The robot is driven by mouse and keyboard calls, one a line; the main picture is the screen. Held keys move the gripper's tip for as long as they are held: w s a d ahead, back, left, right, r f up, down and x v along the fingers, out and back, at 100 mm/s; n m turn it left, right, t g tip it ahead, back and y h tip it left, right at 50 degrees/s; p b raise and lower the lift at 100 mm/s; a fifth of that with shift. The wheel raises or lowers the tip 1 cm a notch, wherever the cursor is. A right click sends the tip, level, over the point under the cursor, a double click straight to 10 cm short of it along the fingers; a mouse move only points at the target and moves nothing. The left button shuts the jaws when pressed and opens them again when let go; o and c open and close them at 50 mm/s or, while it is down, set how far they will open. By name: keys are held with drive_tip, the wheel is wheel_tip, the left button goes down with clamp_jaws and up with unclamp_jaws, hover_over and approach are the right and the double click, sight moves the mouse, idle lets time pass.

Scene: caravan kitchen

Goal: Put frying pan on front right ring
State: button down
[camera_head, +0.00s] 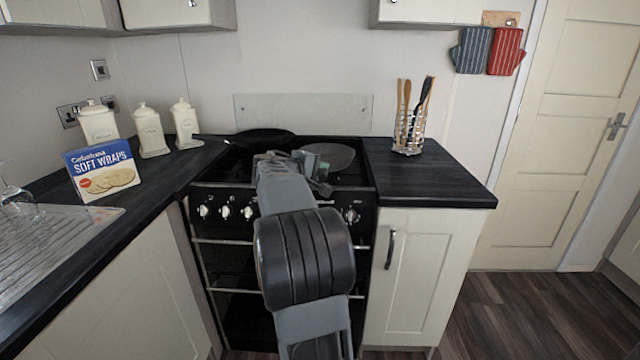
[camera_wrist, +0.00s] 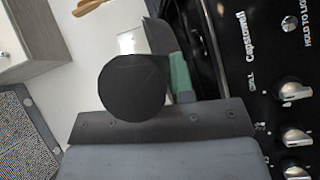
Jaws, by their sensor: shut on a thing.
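A grey round frying pan (camera_head: 340,155) shows over the right part of the black cooker's hob (camera_head: 345,180) in the head view. My gripper (camera_head: 318,172) is at its near left side, shut on what appears to be its handle, which is mostly hidden by the gripper and arm. I cannot tell whether the pan touches the hob. The front right ring is not visible. In the wrist view, a dark rounded shape (camera_wrist: 132,90) sits at the gripper, beside a green pad (camera_wrist: 179,75); the pan's bowl cannot be made out there.
A black pan (camera_head: 262,137) sits at the hob's back left, handle pointing left. A utensil holder (camera_head: 408,140) stands on the right worktop (camera_head: 430,178). White canisters (camera_head: 149,132) and a Soft Wraps box (camera_head: 100,170) stand on the left worktop. Control knobs (camera_head: 351,215) line the cooker's front.

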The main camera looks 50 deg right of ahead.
drive_tip(key=shift+w+d+f+b, duration=0.1)
drive_tip(key=shift+f+b, duration=0.05)
drive_tip(key=shift+f, duration=0.5)
drive_tip(key=shift+w+d+f+b, duration=0.1)
drive_tip(key=shift+d+f+b, duration=0.05)
drive_tip(key=shift+f, duration=0.5)
drive_tip(key=shift+w+d+f+b, duration=0.1)
drive_tip(key=shift+f+b, duration=0.05)
drive_tip(key=shift+f, duration=0.65)
drive_tip(key=c, duration=1)
unclamp_jaws()
